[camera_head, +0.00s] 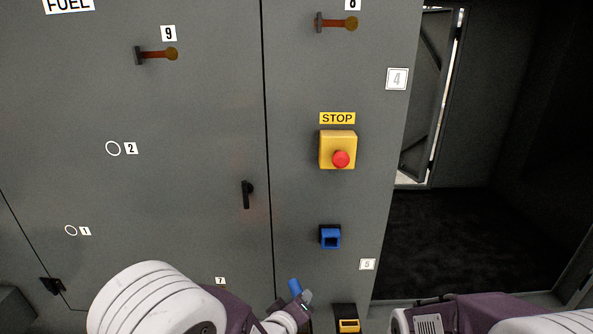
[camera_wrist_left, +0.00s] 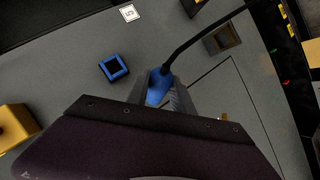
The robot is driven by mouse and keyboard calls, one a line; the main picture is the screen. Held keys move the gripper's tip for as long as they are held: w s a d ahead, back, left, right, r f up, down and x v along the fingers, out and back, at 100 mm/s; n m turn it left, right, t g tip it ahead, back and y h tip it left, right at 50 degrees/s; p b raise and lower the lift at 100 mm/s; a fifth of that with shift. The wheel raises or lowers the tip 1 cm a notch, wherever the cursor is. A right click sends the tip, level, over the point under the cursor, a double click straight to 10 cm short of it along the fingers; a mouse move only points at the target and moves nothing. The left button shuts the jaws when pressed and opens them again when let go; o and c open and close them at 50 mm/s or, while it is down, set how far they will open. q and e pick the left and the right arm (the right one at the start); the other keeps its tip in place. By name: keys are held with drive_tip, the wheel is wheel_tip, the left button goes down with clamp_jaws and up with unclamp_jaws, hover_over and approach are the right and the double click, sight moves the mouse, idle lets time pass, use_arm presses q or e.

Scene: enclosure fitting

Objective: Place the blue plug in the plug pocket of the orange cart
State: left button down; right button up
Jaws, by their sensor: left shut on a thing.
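My left gripper (camera_head: 304,298) is shut on the blue plug (camera_head: 294,286), low in front of the grey cabinet in the head view. In the left wrist view the blue plug (camera_wrist_left: 157,86) sits between the fingers, with a black cable (camera_wrist_left: 205,33) running from it to the upper right. A blue square socket (camera_head: 330,239) is on the cabinet, above and right of the plug; it also shows in the left wrist view (camera_wrist_left: 114,68), apart from the gripper. I cannot make out the orange cart or its plug pocket. My right gripper is not in view.
A yellow box with a red STOP button (camera_head: 338,150) is above the blue socket. A yellow-and-black socket (camera_head: 347,324) is below it. A black handle (camera_head: 247,194) sticks out of the cabinet (camera_head: 200,110). A brownish square recess (camera_wrist_left: 222,40) shows in the wrist view. A dark opening is at right.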

use_arm(q)
drive_tip(key=w+a+n+y, duration=0.1)
drive_tip(key=a+n+y, duration=0.2)
drive_tip(key=a, duration=0.5)
drive_tip(key=shift+f+n+t+y, duration=0.35)
drive_tip(key=shift+n+t+y, duration=0.05)
drive_tip(key=shift+y, duration=0.2)
drive_tip(key=shift+w+d, duration=0.1)
drive_tip(key=shift+w, duration=0.05)
